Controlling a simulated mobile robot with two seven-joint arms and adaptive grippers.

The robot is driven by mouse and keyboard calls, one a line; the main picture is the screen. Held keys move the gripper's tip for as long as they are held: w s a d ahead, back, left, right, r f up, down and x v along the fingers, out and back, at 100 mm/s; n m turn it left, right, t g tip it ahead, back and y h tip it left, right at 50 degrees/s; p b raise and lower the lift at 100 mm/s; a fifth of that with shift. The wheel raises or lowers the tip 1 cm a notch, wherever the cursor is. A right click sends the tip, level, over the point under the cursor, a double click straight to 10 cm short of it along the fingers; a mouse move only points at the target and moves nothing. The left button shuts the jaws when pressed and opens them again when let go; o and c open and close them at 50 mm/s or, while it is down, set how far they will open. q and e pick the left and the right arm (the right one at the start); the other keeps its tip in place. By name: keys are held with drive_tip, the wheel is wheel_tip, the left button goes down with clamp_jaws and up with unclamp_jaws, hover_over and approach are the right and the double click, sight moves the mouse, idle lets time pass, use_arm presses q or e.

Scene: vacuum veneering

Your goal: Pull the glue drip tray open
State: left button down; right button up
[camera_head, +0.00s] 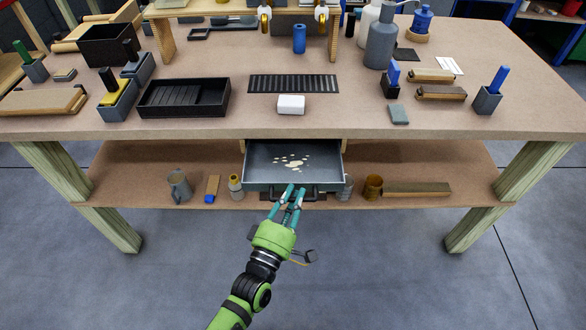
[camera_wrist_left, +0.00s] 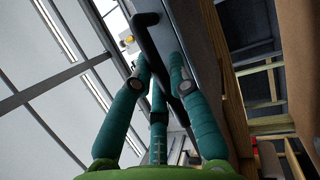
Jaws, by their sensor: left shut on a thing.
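The glue drip tray (camera_head: 262,158) is a grey drawer under the workbench top. It stands partly out, and its inside shows several pale glue spots. Its dark bar handle (camera_head: 309,192) runs along the front. My left gripper (camera_head: 292,192) reaches in from below in the head view and is shut on the handle. In the left wrist view the teal fingers (camera_wrist_left: 158,80) are on both sides of the dark handle (camera_wrist_left: 150,42), beside the tray's grey front. My right gripper is not in view.
The bench top (camera_head: 220,65) above holds a black tray (camera_head: 184,98), a white block (camera_head: 291,104), bottles and tools. The floor in front is clear.

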use_arm(q)
drive_tip(key=s, duration=0.4)
drive_tip(key=shift+p, duration=0.4)
drive_tip(key=c, duration=1.4)
unclamp_jaws()
drive_tip(key=v, duration=1.2)
drive_tip(key=shift+w, duration=0.1)
